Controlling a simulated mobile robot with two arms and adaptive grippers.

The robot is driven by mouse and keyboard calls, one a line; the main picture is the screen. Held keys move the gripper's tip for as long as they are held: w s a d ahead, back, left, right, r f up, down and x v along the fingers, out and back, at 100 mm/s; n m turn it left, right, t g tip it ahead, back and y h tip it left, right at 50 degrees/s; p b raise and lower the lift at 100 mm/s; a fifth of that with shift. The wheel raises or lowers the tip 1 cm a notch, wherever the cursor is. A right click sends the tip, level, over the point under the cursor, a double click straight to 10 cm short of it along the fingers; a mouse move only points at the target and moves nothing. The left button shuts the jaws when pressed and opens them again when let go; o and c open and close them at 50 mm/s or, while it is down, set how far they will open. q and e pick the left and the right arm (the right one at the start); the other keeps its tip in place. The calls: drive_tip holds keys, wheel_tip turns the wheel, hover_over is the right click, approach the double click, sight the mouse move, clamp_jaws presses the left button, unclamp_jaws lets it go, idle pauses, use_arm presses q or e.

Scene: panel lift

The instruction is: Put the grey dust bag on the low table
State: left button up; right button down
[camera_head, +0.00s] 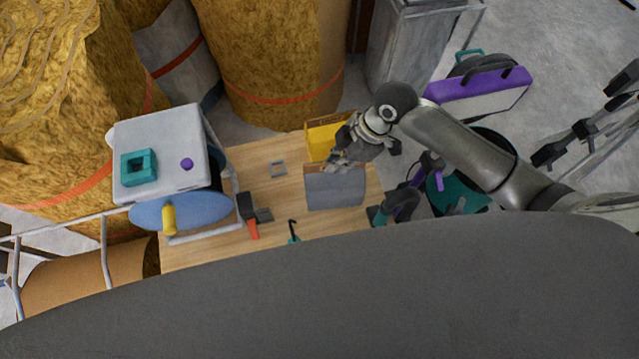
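The grey dust bag (335,190) shows in the head view, at the right part of a light wooden table (278,200). It has a brown upper edge and a flat grey front. I cannot tell whether its underside rests on the wood or hangs just above it. My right gripper (339,164) reaches in from the right, with its fingers at the bag's upper edge. The fingers are small and partly hidden, so I cannot tell whether they are closed on the bag. My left gripper is not in view.
A yellow box (321,141) stands behind the bag. A white machine (165,150) stands left. A purple-and-teal power tool (398,204) is at the right edge.

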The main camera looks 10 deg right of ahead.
sight(335, 181)
drive_tip(key=shift+a+r+n+p, duration=0.35)
drive_tip(key=shift+r+n, duration=0.15)
drive_tip(key=shift+n, duration=0.1)
drive_tip(key=shift+f, duration=0.15)
drive_tip(key=shift+g, duration=0.3)
wheel_tip(335, 181, down, 9)
drive_tip(key=shift+r+p, duration=0.1)
drive_tip(key=shift+p, duration=0.45)
drive_tip(key=shift+f, duration=0.5)
drive_tip(key=shift+f, duration=0.15)
drive_tip(key=c, duration=1.7)
unclamp_jaws()
drive_tip(key=shift+s+d, duration=0.1)
drive_tip(key=shift+s, duration=0.05)
drive_tip(key=shift+o, duration=0.3)
